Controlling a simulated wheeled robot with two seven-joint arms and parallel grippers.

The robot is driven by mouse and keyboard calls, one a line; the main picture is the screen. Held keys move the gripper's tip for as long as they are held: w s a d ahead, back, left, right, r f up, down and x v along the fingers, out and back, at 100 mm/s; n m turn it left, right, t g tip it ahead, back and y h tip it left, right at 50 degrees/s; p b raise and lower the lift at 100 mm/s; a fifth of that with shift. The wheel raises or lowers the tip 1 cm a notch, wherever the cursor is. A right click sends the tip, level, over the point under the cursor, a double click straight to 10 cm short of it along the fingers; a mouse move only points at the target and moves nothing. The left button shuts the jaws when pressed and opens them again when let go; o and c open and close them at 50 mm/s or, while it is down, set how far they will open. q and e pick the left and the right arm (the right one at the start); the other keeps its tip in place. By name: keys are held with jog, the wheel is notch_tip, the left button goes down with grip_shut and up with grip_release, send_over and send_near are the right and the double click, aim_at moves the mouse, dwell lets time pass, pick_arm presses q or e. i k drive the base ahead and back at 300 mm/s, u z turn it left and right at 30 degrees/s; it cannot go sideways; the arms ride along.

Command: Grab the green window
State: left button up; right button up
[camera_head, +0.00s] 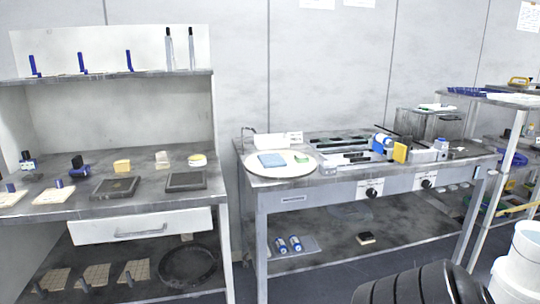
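The left bench (145,205) holds dark square plates, a yellow block (122,166) and small pads below a shelf. The middle bench also carries bottles, a yellow block (401,150) and dark strips. A white bucket (520,262) stands at lower right.

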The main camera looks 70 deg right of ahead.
aim_at(299, 159)
jog(key=z, duration=0.7)
jog(key=i, duration=1.2)
jog(key=z, duration=1.1)
